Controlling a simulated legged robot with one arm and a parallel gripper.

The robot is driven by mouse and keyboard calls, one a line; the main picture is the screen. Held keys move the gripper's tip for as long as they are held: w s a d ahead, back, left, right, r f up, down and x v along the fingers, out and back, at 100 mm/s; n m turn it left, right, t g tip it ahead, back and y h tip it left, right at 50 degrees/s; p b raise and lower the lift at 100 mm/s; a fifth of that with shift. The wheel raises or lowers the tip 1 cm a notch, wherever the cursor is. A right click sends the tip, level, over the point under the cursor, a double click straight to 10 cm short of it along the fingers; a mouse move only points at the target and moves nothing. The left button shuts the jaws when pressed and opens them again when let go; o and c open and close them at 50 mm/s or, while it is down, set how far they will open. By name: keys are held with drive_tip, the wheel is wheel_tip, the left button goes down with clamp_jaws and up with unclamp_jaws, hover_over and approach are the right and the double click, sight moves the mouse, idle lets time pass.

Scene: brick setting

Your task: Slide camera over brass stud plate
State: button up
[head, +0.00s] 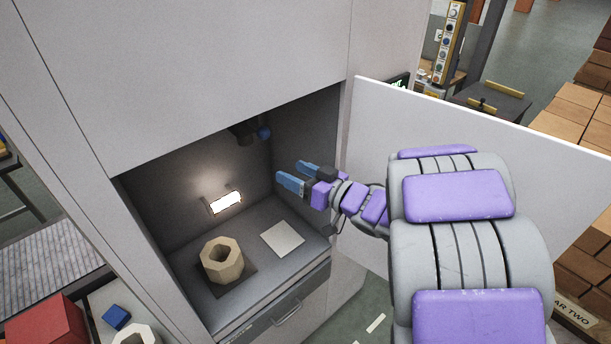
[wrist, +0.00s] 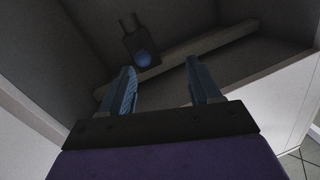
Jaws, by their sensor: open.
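A dark unit with a blue round face, which looks like the camera (head: 251,132), hangs near the top back of the lit cabinet recess. It also shows in the wrist view (wrist: 142,44), beside a pale bar running across the recess. My gripper (head: 287,170) is at the right side of the recess opening, with its two blue fingers apart and nothing between them. In the wrist view my gripper (wrist: 160,68) is open below the camera, apart from it. A pale square plate (head: 283,238) lies on the recess floor; I cannot tell whether it is the brass stud plate.
A beige hexagonal block with a hole (head: 222,261) stands on the recess floor. A small lamp (head: 225,203) glows on the back wall. A white open door panel (head: 440,125) stands right of the recess, behind my arm. A drawer (head: 285,308) is below.

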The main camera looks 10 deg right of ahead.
drive_tip(key=b+v, duration=0.4)
drive_tip(key=v, duration=1.4)
drive_tip(key=shift+s+a, duration=0.25)
drive_tip(key=shift+s, duration=0.3)
idle(0.7)
drive_tip(key=shift+r, duration=0.1)
